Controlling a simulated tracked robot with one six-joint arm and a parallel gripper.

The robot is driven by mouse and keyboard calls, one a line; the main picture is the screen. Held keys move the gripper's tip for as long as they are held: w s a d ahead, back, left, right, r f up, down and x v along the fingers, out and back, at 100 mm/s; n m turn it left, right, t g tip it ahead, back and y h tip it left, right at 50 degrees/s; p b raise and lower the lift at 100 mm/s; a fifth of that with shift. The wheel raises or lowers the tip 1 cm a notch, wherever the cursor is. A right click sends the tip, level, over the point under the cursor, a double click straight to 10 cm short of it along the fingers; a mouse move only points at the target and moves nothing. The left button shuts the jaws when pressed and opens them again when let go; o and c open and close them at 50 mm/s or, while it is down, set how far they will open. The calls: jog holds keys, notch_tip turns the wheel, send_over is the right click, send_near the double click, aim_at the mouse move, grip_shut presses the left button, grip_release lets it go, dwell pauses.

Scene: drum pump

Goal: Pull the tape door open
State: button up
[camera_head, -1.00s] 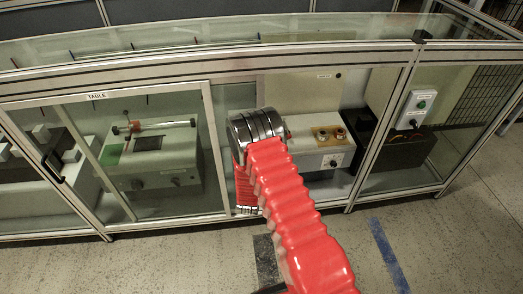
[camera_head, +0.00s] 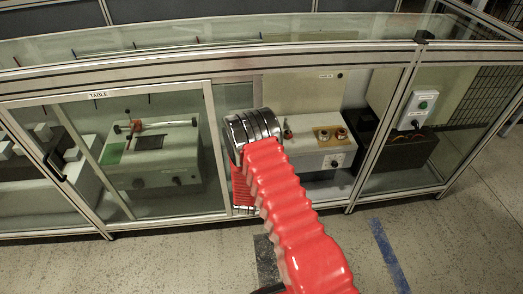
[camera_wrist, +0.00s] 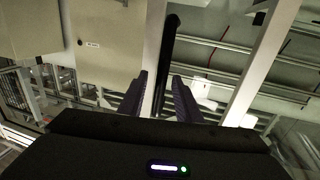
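The framed glass door (camera_head: 150,90) spans the left front of the cabinet in the head view, with a label that seems to read "TABLE". It looks closed. In the wrist view, a dark upright bar (camera_wrist: 168,60), which looks like a door handle, runs between the two fingers of my gripper (camera_wrist: 160,100). The fingers are apart, with a gap visible on each side of the bar, so the gripper looks open around it. Contact cannot be told. In the head view, my own red-sleeved arm hides the gripper and this bar.
Behind the glass are a grey machine (camera_head: 152,155), a white unit with two round fittings (camera_head: 310,145) and a dark box (camera_head: 400,152). A black handle (camera_head: 52,165) sits at the far left. The floor in front is clear, with a blue stripe (camera_head: 385,250).

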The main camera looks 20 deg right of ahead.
jog(key=v, duration=1.4)
jog(key=shift+w+f, duration=0.1)
